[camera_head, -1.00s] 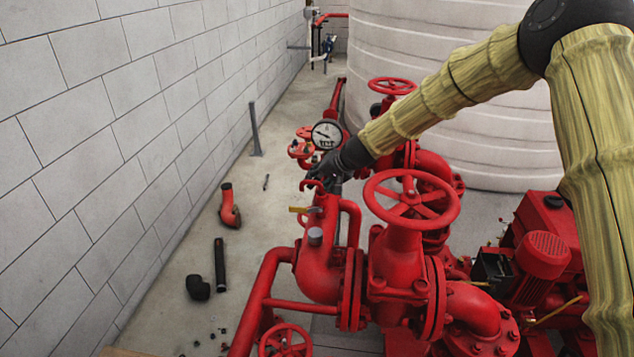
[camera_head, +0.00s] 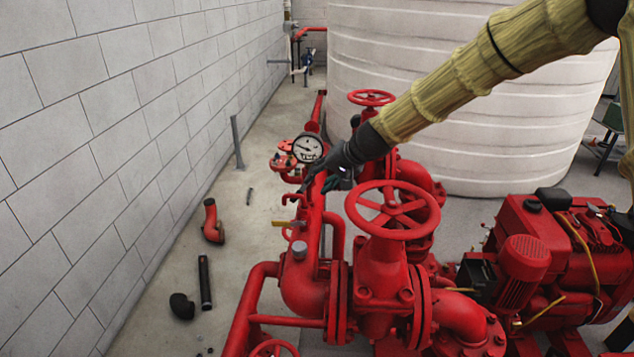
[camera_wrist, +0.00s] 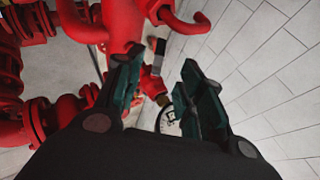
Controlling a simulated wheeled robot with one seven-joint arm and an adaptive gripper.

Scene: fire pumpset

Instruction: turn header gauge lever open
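The round white-faced header gauge (camera_head: 307,148) stands above the red pipework left of my gripper in the head view. In the wrist view, part of its dial (camera_wrist: 168,121) shows between my fingers. A small lever with a grey and dark handle (camera_wrist: 158,56) sits beside the red pipe, above a red and brass fitting (camera_wrist: 154,84). My gripper (camera_wrist: 160,66) is open, its teal-padded fingers spread on either side of the lever in the picture. Contact cannot be told. In the head view, my gripper (camera_head: 322,180) is beside the red header, and the lever is hidden.
A yellow-handled valve (camera_head: 282,223) sits lower on the header. A large red handwheel (camera_head: 392,209) stands close under my arm, with another handwheel (camera_head: 371,97) behind. A block wall (camera_head: 120,130) bounds the left. Loose pipe pieces (camera_head: 205,282) lie on the floor.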

